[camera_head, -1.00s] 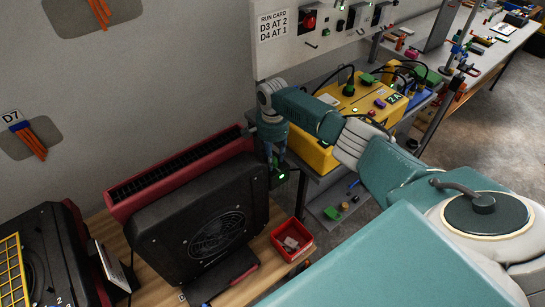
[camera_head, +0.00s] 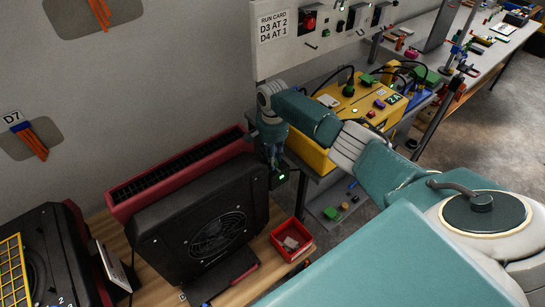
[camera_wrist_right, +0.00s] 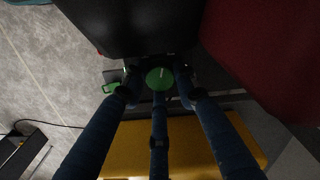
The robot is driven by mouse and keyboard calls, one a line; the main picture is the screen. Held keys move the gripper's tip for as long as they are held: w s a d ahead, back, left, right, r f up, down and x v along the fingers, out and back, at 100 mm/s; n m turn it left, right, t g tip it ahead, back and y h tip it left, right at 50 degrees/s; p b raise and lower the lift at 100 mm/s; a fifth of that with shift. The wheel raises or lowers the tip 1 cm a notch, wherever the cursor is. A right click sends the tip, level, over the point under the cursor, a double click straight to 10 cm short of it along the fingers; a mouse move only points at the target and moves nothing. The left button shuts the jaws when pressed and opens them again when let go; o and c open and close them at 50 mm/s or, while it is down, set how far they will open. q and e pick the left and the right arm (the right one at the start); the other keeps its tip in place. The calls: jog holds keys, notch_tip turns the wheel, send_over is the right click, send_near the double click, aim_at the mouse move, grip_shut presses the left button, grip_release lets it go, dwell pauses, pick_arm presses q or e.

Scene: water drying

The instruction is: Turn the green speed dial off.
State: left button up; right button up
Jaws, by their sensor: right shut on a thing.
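The green speed dial (camera_wrist_right: 160,78) shows in the right wrist view as a round green knob with a white mark pointing up and slightly right. The three blue fingers of my right gripper (camera_wrist_right: 158,88) are closed around it. In the head view, my right gripper (camera_head: 274,160) reaches down to a small dark box (camera_head: 279,180) with a lit green spot, at the right end of the black fan unit (camera_head: 205,220). The dial's face is hidden there by the fingers. My left gripper is in neither view.
A long red slotted unit (camera_head: 175,178) stands behind the fan. A red bin (camera_head: 305,252) sits in front of it on the wooden bench. A yellow box (camera_head: 310,152) with cables stands to the right. Grey floor (camera_head: 480,135) is open at right.

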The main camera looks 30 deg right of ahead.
jog(key=n, duration=0.3)
jog(key=shift+n, duration=0.3)
jog(key=shift+n+p, duration=0.4)
jog(key=shift+n, duration=1.6)
jog(key=o, duration=0.9)
jog(key=shift+c, duration=0.2)
notch_tip(320, 180, up, 12)
